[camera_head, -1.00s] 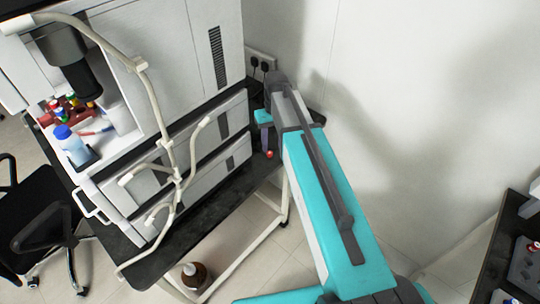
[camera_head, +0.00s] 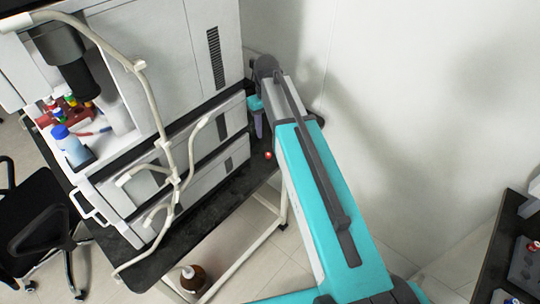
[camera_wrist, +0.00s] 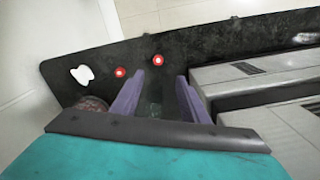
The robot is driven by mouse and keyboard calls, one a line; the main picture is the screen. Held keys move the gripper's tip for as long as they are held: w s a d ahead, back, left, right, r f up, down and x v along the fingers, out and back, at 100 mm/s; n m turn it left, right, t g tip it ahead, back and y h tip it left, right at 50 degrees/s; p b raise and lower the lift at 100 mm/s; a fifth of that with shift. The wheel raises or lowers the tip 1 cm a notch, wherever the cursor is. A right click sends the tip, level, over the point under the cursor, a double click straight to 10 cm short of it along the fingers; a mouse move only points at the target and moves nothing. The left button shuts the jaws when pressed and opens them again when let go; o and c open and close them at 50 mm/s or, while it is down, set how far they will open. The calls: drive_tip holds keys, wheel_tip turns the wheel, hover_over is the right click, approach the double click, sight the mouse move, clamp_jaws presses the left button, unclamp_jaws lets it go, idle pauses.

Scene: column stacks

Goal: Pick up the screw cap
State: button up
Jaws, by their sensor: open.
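Two small red round pieces with pale centres, like screw caps, lie on the black bench top in the wrist view. One red cap (camera_wrist: 158,60) is just beyond the gap between my fingertips. The other red cap (camera_wrist: 120,72) lies to its left, beyond the left finger. In the head view one red cap (camera_head: 269,155) shows near the bench edge, below and right of my fingers. My gripper (camera_wrist: 160,76) is open, with its purple fingers apart and nothing between them. It also shows in the head view (camera_head: 258,125), beside the white machine.
The black bench top (camera_wrist: 220,42) runs alongside a white machine (camera_wrist: 255,78). A white object (camera_wrist: 82,75) and a dark reddish round object (camera_wrist: 92,103) lie left of my fingers. A brown bottle (camera_head: 193,278) stands below the bench.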

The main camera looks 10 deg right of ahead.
drive_tip(key=p, duration=0.2)
hover_over(268, 154)
drive_tip(key=shift+s+a+f, duration=0.1)
drive_tip(key=shift+a+f, duration=0.05)
drive_tip(key=shift+f, duration=3.95)
drive_tip(key=shift+d+f+p, duration=0.2)
drive_tip(key=shift+f+p, duration=1)
drive_tip(key=shift+f, duration=0.15)
drive_tip(key=shift+f+p, duration=0.35)
drive_tip(key=shift+f, duration=0.9)
clamp_jaws()
